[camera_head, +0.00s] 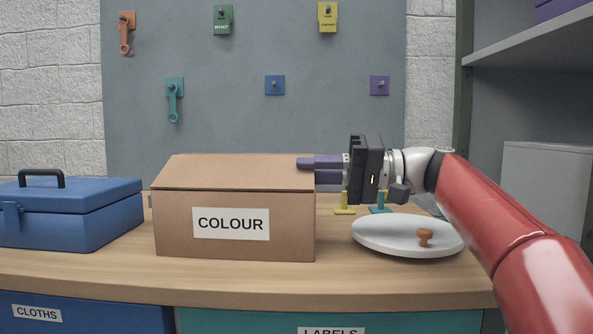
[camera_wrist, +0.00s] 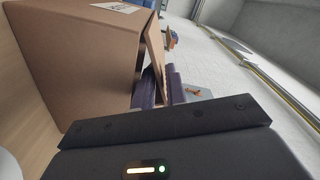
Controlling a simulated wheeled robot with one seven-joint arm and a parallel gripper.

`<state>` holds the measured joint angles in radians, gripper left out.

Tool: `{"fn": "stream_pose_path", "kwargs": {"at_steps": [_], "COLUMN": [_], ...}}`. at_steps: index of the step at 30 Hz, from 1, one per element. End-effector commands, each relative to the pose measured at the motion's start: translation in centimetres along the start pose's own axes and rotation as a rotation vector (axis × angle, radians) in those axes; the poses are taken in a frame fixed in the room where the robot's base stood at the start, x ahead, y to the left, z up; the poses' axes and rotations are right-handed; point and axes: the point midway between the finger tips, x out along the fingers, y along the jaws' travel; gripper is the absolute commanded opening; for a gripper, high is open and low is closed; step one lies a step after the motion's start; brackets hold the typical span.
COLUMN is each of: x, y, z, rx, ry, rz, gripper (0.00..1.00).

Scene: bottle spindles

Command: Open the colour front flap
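The brown cardboard box (camera_head: 180,235) labelled COLOUR stands on the wooden worktop. Its top flap (camera_head: 225,175) lies over the top, slightly raised. In the wrist view the box (camera_wrist: 75,60) fills the left, and the flap (camera_wrist: 154,52) stands a little off it with a dark gap. My gripper (camera_head: 315,170) is at the box's right end, its purple fingers pointing left. One finger lies over the flap; the other's tip is hidden by the box. In the wrist view, the flap's edge runs between the close-set fingers (camera_wrist: 159,88), which look shut on it.
A blue toolbox (camera_head: 75,225) stands to the left. A shelf (camera_head: 535,45) is at upper right.

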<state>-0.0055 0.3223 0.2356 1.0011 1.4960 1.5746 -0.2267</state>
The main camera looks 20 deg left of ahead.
Motion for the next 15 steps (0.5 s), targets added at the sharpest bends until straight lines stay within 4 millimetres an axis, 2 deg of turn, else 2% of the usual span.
{"fn": "stream_pose_path", "kwargs": {"at_steps": [1, 6, 15], "x": [0.9, 2.5, 2.9], "y": [0.0, 0.0, 0.0], "z": [0.1, 0.0, 0.0], "rx": [0.0, 0.0, 0.0], "ry": [-0.002, 0.0, 0.001], "rz": [-0.001, 0.001, 0.002], "gripper": [0.14, 0.14, 0.14]}}
